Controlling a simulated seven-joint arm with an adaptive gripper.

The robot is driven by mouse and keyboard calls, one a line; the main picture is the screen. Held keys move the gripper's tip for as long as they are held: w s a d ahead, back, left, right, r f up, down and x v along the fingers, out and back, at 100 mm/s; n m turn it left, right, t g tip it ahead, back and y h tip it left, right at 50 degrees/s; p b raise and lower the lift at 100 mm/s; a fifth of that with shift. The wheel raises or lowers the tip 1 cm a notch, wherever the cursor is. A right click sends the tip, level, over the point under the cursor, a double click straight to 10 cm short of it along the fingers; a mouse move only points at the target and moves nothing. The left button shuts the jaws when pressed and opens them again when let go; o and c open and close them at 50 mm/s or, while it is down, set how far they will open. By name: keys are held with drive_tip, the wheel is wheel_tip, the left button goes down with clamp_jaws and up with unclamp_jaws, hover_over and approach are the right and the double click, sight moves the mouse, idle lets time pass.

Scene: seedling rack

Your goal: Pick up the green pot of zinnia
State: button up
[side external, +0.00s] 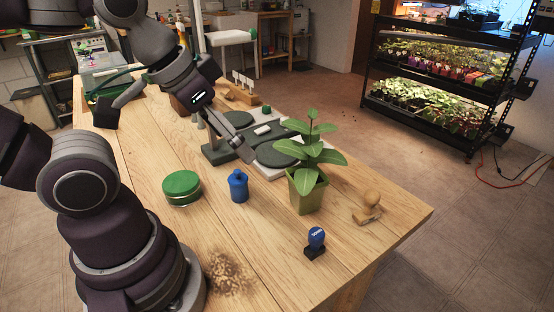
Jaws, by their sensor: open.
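The green pot (307,197) is a square, olive-green planter standing upright on the wooden table, right of centre. A leafy plant (312,150) with broad green leaves grows in it; I see no flower or readable label. My gripper (231,160) is open and empty, up and to the left of the pot and apart from it. It shows in front of the tray with dark round pads. Part of the gripper's far side is hard to make out against that tray.
A pale tray with dark pads (274,155) lies behind the pot. Left of the pot are a blue bottle (238,187) and a green-lidded tin (182,188). A blue-topped stamp (316,241) and a wooden stamp (369,207) stand near the right edge. Spilled soil (229,272) marks the front.

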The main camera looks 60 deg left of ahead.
drive_tip(key=shift+o, duration=1.2)
drive_tip(key=n+g, duration=0.6)
drive_tip(key=n, duration=0.9)
hover_over(307, 179)
wheel_tip(307, 179, down, 8)
drive_tip(key=shift+w+d+f, duration=0.1)
drive_tip(key=shift+d, duration=0.05)
drive_tip(key=shift+n, duration=0.3)
drive_tip(key=f, duration=1)
drive_tip(key=shift+a+f, duration=0.2)
drive_tip(key=shift+f, duration=0.1)
drive_tip(key=c, duration=1.3)
